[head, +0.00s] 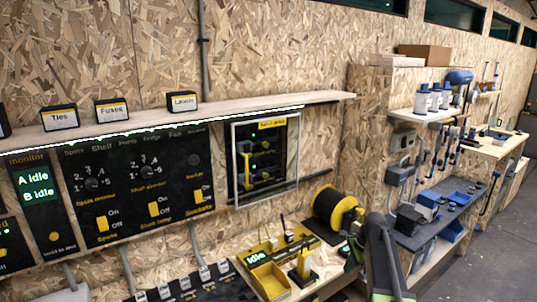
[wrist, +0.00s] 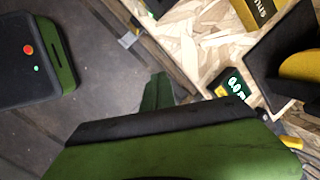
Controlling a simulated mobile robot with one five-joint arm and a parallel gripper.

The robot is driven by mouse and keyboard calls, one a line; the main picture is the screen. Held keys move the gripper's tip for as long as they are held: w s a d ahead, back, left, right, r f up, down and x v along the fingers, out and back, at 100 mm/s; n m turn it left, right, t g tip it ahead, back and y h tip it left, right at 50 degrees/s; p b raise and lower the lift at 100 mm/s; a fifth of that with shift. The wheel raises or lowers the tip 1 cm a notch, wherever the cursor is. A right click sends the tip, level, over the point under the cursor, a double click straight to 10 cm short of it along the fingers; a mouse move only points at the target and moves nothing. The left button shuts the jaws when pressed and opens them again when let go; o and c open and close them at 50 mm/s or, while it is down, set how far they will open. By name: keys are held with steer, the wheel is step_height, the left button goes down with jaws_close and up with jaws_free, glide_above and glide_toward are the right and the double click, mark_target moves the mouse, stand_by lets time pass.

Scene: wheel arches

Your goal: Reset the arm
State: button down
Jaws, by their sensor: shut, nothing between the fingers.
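My grey arm (head: 385,262) rises at the lower right of the head view, in front of the bench's right end. A small green part shows at its left side, by the black and yellow spool. In the wrist view my green gripper (wrist: 158,92) fills the lower middle, with a dark edge across it. It is shut and empty. It points over the grey floor beside the bench edge, apart from the things on the bench. Most of the gripper is hidden in the head view.
A yellow-flanged spool (head: 337,212), a yellow tray (head: 270,281) and a yellow stand (head: 303,268) occupy the bench close to my arm. A small green-lit display (wrist: 235,86) shows near the bench edge. A tool shelf (head: 440,215) stands to the right; open floor (head: 490,265) lies before it.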

steer(key=s+a+r+n+g+h+p, duration=0.1)
steer(key=s+a+r+n+p, duration=0.1)
steer(key=s+a+n, duration=0.5)
steer(key=s+a+r+n+g+h+p, duration=0.1)
steer(key=s+a+r+n+p, duration=0.1)
steer(key=s+a+n, duration=0.6)
steer(key=s+r+n, duration=0.1)
steer(key=s+n, duration=0.1)
steer(key=s, duration=0.4)
steer(key=shift+a, duration=0.1)
